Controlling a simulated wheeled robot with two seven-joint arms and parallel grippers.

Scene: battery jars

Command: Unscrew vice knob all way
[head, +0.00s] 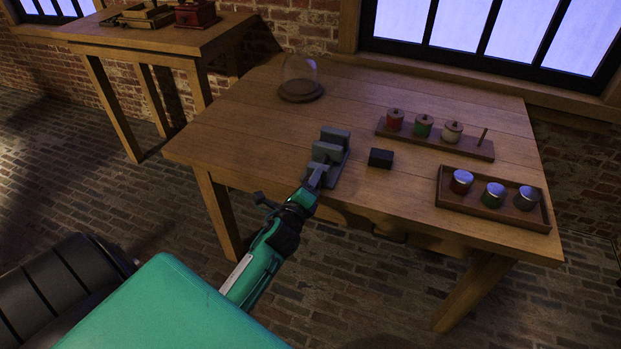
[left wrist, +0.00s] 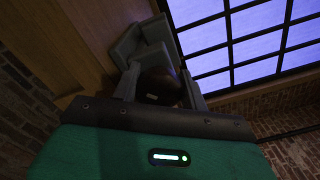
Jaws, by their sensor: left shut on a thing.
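The grey vice (head: 334,143) stands on the wooden table near its front edge. My left gripper (head: 315,181) reaches up to the near side of the vice and is shut on the knob, which its fingers hide in the head view. In the left wrist view the dark rounded knob (left wrist: 160,86) sits between the two grey fingers, with the grey vice body (left wrist: 142,42) just beyond. How far the knob is screwed in cannot be told. My right gripper is not in view.
A small black block (head: 381,158) lies right of the vice. A rack (head: 465,148) with lidded pieces and a tray (head: 497,214) with several jars stand further right on the table (head: 240,130). A glass dome (head: 300,78) stands at the back left. The table's left part is clear.

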